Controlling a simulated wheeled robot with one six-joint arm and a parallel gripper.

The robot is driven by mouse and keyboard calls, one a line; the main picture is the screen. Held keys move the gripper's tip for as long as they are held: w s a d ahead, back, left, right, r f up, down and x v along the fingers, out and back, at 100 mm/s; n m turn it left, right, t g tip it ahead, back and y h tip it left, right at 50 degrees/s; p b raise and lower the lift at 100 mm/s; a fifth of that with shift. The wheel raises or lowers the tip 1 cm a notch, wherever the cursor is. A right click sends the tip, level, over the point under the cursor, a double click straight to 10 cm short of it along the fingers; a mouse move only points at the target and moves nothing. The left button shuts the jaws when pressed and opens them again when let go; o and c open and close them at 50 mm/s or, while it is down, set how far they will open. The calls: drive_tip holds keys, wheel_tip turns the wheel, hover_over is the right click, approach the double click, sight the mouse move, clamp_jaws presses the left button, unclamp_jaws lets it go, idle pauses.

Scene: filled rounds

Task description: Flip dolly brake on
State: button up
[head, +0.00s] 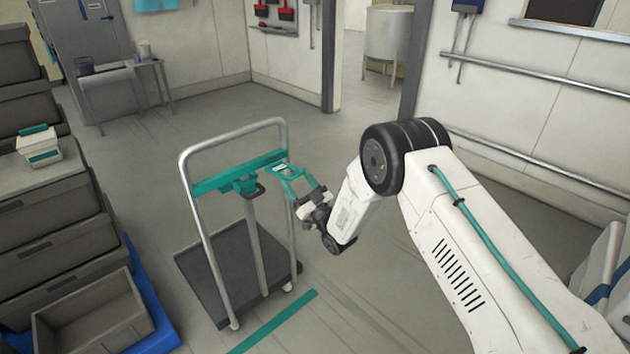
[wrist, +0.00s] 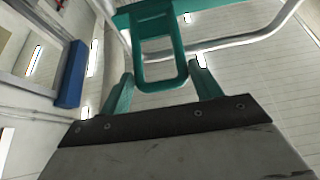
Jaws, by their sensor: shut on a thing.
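The dolly stands in the middle of the head view, with a grey tubular handle (head: 206,243), a green crossbar (head: 222,178) and a dark flat deck (head: 212,281). A green fitting (head: 244,185) with a dark loop sits on a central post. My gripper (head: 298,188) is at the right side of the handle, at crossbar height. The finger contact is too small to see clearly in the head view.
Grey crates (head: 95,318) on a blue base stand at the left, with a small white-and-teal box (head: 40,147) on top. A green stripe (head: 275,324) marks the floor in front of the dolly. A side table (head: 113,76) is at the back. Floor behind the dolly is clear.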

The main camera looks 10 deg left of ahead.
drive_tip(key=shift+s+f, duration=0.3)
drive_tip(key=shift+f, duration=0.35)
drive_tip(key=o, duration=1.4)
drive_tip(key=shift+w+g, duration=0.15)
drive_tip(key=shift+g, duration=0.15)
drive_tip(key=shift+d+r, duration=0.1)
drive_tip(key=shift+r, duration=0.1)
drive_tip(key=shift+f+v, duration=0.2)
drive_tip(key=shift+v, duration=3.75)
